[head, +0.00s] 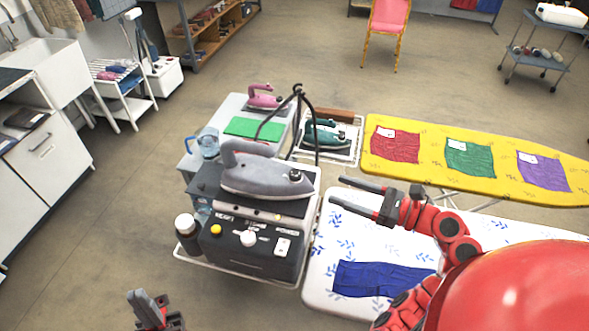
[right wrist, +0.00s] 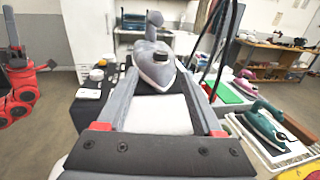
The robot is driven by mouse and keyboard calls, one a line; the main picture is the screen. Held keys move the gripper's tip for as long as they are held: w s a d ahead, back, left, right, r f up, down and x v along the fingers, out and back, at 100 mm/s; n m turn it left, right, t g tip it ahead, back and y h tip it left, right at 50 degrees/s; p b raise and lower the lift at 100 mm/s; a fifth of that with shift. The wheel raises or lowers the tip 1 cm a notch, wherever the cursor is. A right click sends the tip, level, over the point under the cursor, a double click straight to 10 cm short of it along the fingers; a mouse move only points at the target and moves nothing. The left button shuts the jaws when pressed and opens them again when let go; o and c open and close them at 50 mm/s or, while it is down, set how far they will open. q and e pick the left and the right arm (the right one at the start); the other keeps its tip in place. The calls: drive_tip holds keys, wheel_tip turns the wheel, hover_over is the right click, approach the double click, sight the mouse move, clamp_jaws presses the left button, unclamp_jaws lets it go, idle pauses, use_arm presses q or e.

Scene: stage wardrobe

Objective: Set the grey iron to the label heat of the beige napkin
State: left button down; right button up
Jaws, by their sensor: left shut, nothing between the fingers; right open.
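The grey iron (head: 265,172) sits on top of a dark steam station (head: 265,243). The station's front has a yellow button (head: 216,230), a white knob (head: 249,238) and a white switch (head: 283,246). The iron also shows beyond my right fingers in the right wrist view (right wrist: 155,68). My right gripper (head: 336,189) is open and empty, to the right of the iron and apart from it, above the white ironing board (head: 318,278). My left gripper (head: 148,300) is shut and empty at the bottom left, away from the station. I see no beige napkin or readable heat marks.
A blue cloth (head: 380,279) lies on the white board. Red (head: 396,145), green (head: 469,159) and purple (head: 543,171) cloths with white labels lie on a yellow board (head: 400,178). Pink (head: 264,96) and teal (head: 325,134) irons stand behind. A dark bottle (head: 187,236) stands left of the station.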

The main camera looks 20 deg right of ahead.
sight(301, 175)
drive_tip(key=p+x, duration=0.2)
drive_tip(key=x, duration=1)
drive_tip(key=shift+w+a, duration=0.15)
drive_tip(key=shift+w, duration=0.15)
drive_tip(key=shift+p, duration=0.35)
clamp_jaws()
